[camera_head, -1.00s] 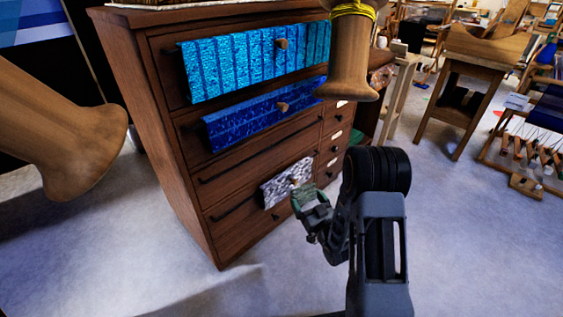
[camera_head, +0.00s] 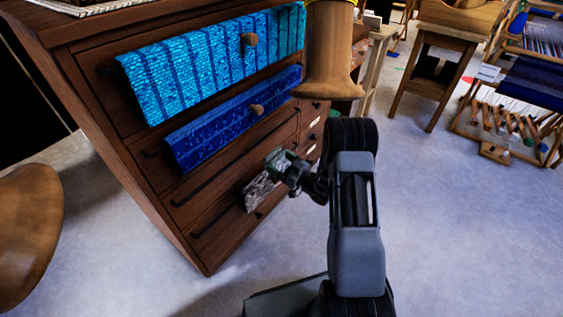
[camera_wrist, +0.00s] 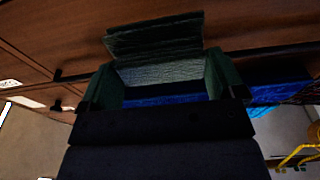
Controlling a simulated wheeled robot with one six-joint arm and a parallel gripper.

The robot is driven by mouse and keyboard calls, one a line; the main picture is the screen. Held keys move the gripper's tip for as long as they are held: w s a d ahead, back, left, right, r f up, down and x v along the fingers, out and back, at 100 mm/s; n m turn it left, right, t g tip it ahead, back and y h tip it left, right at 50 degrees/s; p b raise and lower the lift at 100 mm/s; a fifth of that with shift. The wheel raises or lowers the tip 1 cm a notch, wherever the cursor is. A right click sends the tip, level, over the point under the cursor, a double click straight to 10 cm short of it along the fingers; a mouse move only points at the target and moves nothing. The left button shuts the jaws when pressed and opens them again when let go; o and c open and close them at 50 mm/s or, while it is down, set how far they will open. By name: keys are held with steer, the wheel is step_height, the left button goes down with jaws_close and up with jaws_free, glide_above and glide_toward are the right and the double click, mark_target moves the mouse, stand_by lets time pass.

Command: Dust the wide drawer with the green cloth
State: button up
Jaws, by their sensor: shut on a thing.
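The brown wooden chest (camera_head: 130,180) has several wide drawers at the left and small ones at the right. A wide drawer (camera_head: 205,185) with a long dark bar handle lies below the blue cloth. My gripper (camera_head: 278,167) is shut on the green cloth (camera_wrist: 155,42) and is close to the chest's lower front. In the wrist view, the cloth shows as a dark green, ribbed piece ahead of the jaws, near the wooden front (camera_wrist: 265,22). I cannot tell whether it touches the wood. The arm hides part of the chest's lower right.
A turquoise cloth (camera_head: 205,65), a blue cloth (camera_head: 225,125) and a grey-white cloth (camera_head: 256,195) hang on the drawer fronts. Wooden spools show at the left (camera_head: 25,235) and top (camera_head: 330,50). A small table (camera_head: 445,60) stands at the right. The floor (camera_head: 440,230) there is clear.

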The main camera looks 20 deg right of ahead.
mark_target(276, 152)
steer(key=shift+w+a+b, duration=0.25)
steer(key=shift+w+b, duration=0.15)
steer(key=x, duration=0.1)
steer(key=b+x, duration=0.1)
steer(key=x, duration=0.1)
steer(key=shift+w+a+f, duration=0.15)
steer(key=shift+a+f, duration=0.05)
steer(key=shift+f, duration=0.15)
steer(key=w+d+b, duration=0.1)
steer(key=d, duration=0.1)
steer(key=w+d+b, duration=0.1)
steer(key=w, duration=0.1)
steer(key=shift+d, duration=0.35)
steer(key=shift+w+d+r+b, duration=0.1)
steer(key=shift+w+d+b, duration=0.35)
steer(key=shift+d, duration=0.15)
steer(key=shift+s+a, duration=0.9)
steer(key=shift+a, duration=0.35)
steer(key=shift+w+a, duration=0.35)
steer(key=shift+w, duration=0.15)
stand_by(1.3)
